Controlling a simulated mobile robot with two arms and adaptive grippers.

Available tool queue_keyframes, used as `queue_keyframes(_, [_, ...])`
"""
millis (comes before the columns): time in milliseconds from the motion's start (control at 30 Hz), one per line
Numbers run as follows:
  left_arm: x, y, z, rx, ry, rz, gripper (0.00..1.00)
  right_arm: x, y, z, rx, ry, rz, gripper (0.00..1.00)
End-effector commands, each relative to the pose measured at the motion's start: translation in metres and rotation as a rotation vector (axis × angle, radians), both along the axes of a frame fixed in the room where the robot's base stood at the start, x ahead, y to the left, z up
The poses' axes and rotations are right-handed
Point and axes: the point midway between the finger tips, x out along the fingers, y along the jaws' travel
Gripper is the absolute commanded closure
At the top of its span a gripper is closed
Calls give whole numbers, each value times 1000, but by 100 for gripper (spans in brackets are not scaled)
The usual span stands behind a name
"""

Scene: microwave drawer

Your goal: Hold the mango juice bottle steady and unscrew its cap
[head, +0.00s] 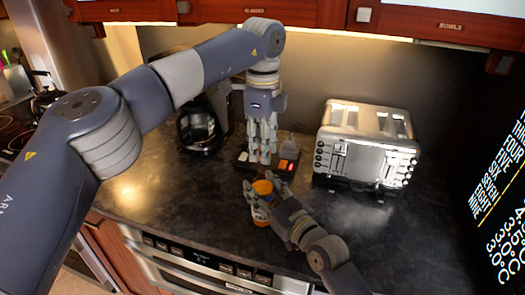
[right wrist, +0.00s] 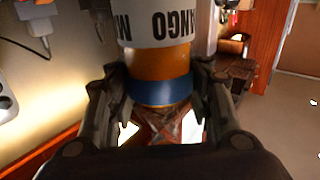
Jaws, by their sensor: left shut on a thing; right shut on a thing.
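The mango juice bottle (head: 260,212) is orange with a white label and stands near the counter's front edge. My right gripper (head: 266,188) is shut around its upper part. In the right wrist view the bottle (right wrist: 158,68) shows upside-down lettering, and a blue band (right wrist: 160,92) lies between the right fingers (right wrist: 162,100). I cannot tell whether that band is the cap. My left gripper (head: 262,158) points straight down behind the bottle, apart from it, with its fingers close together. What it grips is hidden.
A silver toaster (head: 367,150) stands to the right at the back. A dark appliance (head: 200,128) stands to the left. A small box with a red light (head: 288,158) sits beside my left fingertips. The dark counter (head: 165,200) is clear at the front left.

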Motion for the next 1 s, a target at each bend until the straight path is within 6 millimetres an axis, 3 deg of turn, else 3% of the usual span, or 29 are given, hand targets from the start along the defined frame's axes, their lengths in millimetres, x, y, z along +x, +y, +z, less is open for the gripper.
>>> queue_keyframes(167, [0, 0, 22, -1, -2, 1, 100, 0, 0, 0, 1, 1, 0, 100])
queue_keyframes(367, [0, 0, 24, 0, -1, 0, 100, 0, 0, 0, 0, 0, 0, 100])
queue_keyframes(400, [0, 0, 24, 0, -1, 0, 100, 0, 0, 0, 0, 0, 0, 51])
queue_keyframes(500, [0, 0, 24, 0, -1, 0, 100, 0, 0, 0, 0, 0, 0, 30])
queue_keyframes(867, [0, 0, 24, 0, -1, 0, 100, -1, -1, 0, 0, 0, 0, 30])
queue_keyframes(1000, [0, 0, 24, 0, -1, 0, 100, -11, -8, -1, 0, 2, -1, 30])
